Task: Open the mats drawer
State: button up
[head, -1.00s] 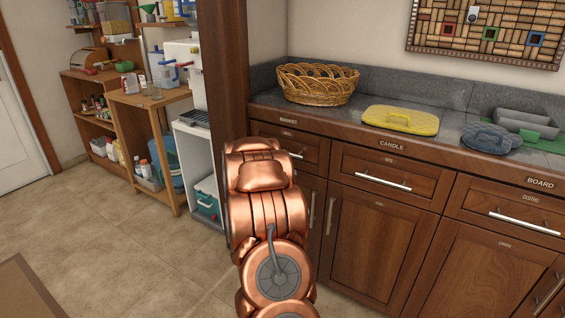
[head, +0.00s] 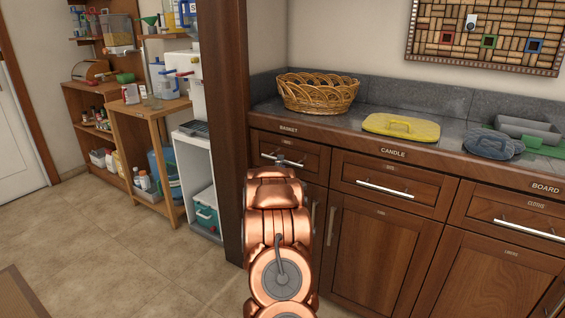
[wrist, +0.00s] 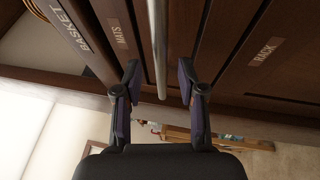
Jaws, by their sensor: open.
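The mats drawer (head: 314,163) is the wooden drawer under the BASKET label in the head view, and it looks shut. Its MATS label shows on the drawer front in the wrist view (wrist: 121,36). A silver bar handle (wrist: 158,45) runs down the wrist view, its lower end between my fingertips. My gripper (wrist: 160,85) is open, with one finger on each side of the handle's line. I see no clear contact with the bar. In the head view my copper arm hides most of the gripper and part of the drawer.
A door labelled RACK (wrist: 265,52) is beside the drawer in the wrist view. A dark wooden post (head: 226,110) stands close left of my arm. Open tiled floor (head: 110,235) lies left.

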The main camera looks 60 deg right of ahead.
jog(key=shift+x, duration=1.6)
jog(key=shift+f, duration=0.1)
grip_shut()
